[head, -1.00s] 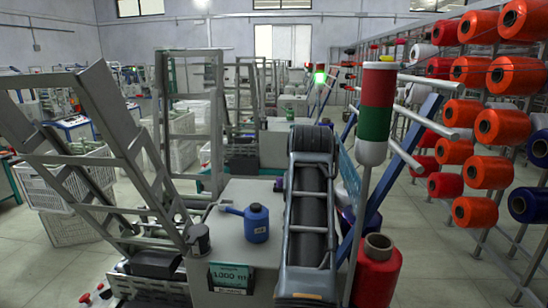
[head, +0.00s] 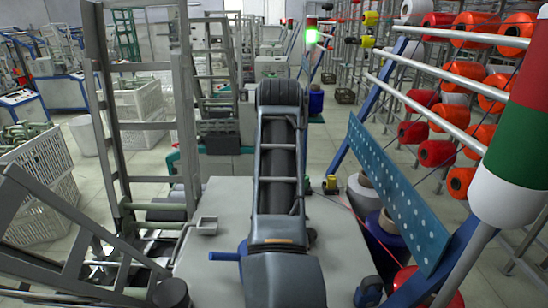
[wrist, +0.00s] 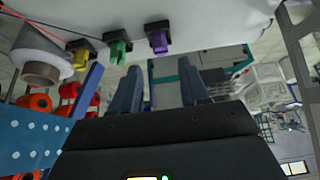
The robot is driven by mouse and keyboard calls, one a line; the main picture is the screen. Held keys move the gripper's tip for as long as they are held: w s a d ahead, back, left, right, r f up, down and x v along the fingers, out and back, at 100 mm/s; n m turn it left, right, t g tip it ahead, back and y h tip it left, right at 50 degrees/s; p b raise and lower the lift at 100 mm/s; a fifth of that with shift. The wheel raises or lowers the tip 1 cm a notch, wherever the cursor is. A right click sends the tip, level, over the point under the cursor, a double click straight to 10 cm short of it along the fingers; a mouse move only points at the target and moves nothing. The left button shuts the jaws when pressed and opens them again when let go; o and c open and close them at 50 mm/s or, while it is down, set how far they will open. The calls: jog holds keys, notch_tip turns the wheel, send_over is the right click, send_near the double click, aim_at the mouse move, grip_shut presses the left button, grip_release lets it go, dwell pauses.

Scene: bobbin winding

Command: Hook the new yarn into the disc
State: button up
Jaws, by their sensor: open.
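My gripper (wrist: 159,88) shows in the wrist view with its two dark fingers apart and nothing between them. In the head view my arm hides it. A thin red yarn (head: 353,213) runs from a small yellow piece (head: 330,184) down to the right, past the machine's edge. In the wrist view the yellow piece (wrist: 80,59) sits on a black base, beside a green piece (wrist: 120,52) and a purple piece (wrist: 158,41). They are beyond the fingertips and apart from them. I cannot make out which part is the disc.
A blue dotted panel (head: 398,195) and a red-green-white pole (head: 510,150) stand close on the right. A pale yarn cone (head: 364,195) stands beside the machine. The grey machine top (head: 215,255) has a blue handle (head: 225,256). A metal frame (head: 110,130) rises at left.

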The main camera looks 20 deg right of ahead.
jog(key=b+x, duration=0.4)
jog(key=x, duration=0.1)
jog(key=shift+s+f, duration=0.1)
jog(key=shift+f, duration=0.3)
jog(key=shift+b+x, duration=0.35)
jog(key=shift+x, duration=1.1)
jog(key=shift+r, duration=0.1)
jog(key=shift+c, duration=0.3)
grip_shut()
notch_tip(320, 180, up, 5)
jog(key=p, duration=0.4)
jog(key=shift+f, duration=0.2)
